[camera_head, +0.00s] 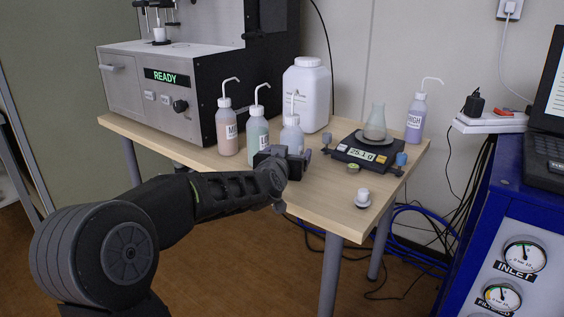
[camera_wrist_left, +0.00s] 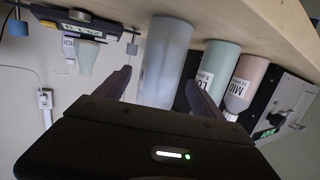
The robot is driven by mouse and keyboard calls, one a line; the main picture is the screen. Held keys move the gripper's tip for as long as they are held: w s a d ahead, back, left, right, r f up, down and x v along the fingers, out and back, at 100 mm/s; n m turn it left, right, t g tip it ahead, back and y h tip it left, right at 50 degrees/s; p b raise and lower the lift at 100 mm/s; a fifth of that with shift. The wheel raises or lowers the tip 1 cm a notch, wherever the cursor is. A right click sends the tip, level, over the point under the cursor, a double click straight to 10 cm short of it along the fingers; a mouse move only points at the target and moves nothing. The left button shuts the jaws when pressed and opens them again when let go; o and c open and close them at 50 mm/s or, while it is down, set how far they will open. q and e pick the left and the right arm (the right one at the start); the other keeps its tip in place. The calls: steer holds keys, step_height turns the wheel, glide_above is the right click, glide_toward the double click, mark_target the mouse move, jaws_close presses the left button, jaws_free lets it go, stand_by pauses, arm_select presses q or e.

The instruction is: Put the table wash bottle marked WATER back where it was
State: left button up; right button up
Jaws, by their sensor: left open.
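A pale, bluish wash bottle (camera_head: 292,134) with a bent spout stands upright on the wooden table. My left gripper hides its lower part, and no WATER label shows. In the left wrist view, which is upside down, the pale bottle (camera_wrist_left: 165,60) stands between the two finger lines. My left gripper (camera_head: 287,155) is open at the bottle's front, with a finger to each side; I cannot tell whether they touch it. Other wash bottles are a pink MID one (camera_head: 227,133), a green LOW one (camera_head: 258,133) and a purple HIGH one (camera_head: 415,119). My right gripper is not in view.
The green LOW bottle stands close on the left. A large white jug (camera_head: 307,93) is behind. A balance (camera_head: 366,150) carrying a flask (camera_head: 375,122) is on the right, and a small white-capped item (camera_head: 363,197) lies near the front edge. The analyser (camera_head: 160,95) stands at the back left.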

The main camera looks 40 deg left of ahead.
arm_select(q)
steer(key=v, duration=0.9)
steer(key=shift+s+p, duration=0.25)
steer(key=shift+p, duration=0.1)
